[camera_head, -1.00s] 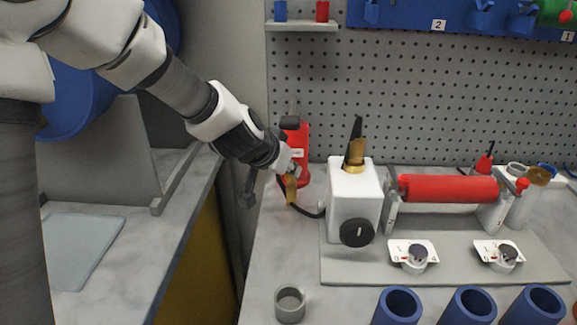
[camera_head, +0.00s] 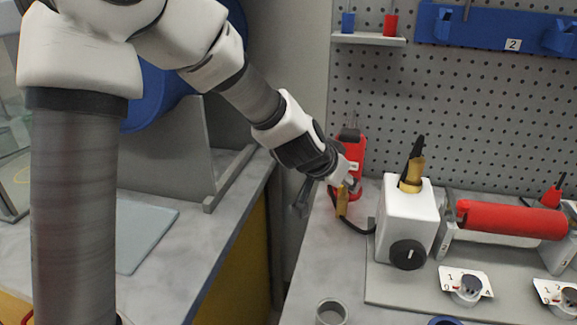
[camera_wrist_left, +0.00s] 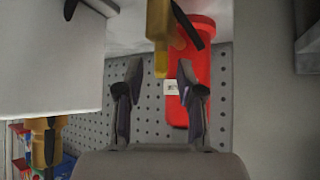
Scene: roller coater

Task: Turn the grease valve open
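A red canister (camera_head: 350,158) stands upright near the pegboard. A brass valve (camera_head: 342,203) shows low in front of it, with a black hose close by. My left gripper (camera_head: 350,186) is right at the valve, partly covering it and the canister. In the left wrist view the brass valve (camera_wrist_left: 160,28) has a dark lever beside it, and its yellow end reaches between the open fingers of the left gripper (camera_wrist_left: 160,70). Gaps show on both sides, so the fingers look clear of it. The red canister (camera_wrist_left: 202,75) is behind. My right gripper is not in view.
A white box (camera_head: 408,220) with a black knob stands right of the valve. A second brass fitting (camera_head: 412,176) with a black lever tops it. A red roller (camera_head: 510,220) and switches lie further right. The grey pegboard (camera_head: 450,110) is behind.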

